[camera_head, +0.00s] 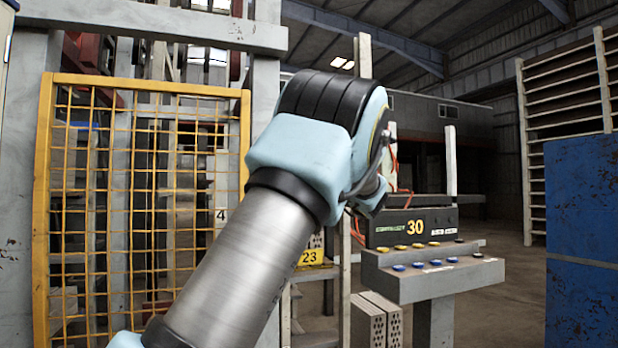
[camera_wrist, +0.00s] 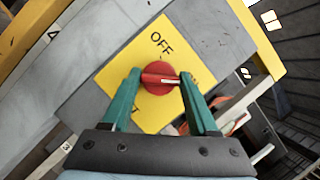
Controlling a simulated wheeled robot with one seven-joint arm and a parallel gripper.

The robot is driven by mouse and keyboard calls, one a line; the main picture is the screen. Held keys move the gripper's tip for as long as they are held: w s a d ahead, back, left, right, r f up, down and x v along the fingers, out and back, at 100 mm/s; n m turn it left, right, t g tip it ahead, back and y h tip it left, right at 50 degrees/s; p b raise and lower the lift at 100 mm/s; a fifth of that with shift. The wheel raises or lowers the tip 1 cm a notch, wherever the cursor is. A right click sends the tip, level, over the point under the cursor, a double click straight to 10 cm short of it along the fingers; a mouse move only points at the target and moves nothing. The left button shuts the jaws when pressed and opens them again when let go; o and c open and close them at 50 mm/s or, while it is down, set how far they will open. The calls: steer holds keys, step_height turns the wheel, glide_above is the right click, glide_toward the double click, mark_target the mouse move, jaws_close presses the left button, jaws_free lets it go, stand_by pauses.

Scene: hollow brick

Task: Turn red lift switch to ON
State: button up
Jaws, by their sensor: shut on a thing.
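The red lift switch (camera_wrist: 158,88) is a round red knob on a yellow plate (camera_wrist: 128,62), seen in the wrist view. The word OFF is printed on the plate above the knob. A white line on the knob lies roughly level in the picture, across from finger to finger. My gripper (camera_wrist: 160,76) has its two green fingers on either side of the knob and is shut on it. The right finger partly covers small lettering on the plate. In the head view my arm hides the switch and most of my gripper.
In the head view a yellow mesh gate (camera_head: 150,205) stands at the left. A grey console (camera_head: 432,270) with blue and yellow buttons stands right of my arm, with a box marked 30 (camera_head: 412,227) behind it. A blue panel (camera_head: 582,240) is at far right.

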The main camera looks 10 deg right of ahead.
steer(key=shift+f, duration=0.1)
steer(key=o, duration=1.4)
steer(key=b+v, duration=0.2)
steer(key=v, duration=0.8)
steer(key=shift+s+d+b, duration=0.2)
steer(key=shift+s+b, duration=0.1)
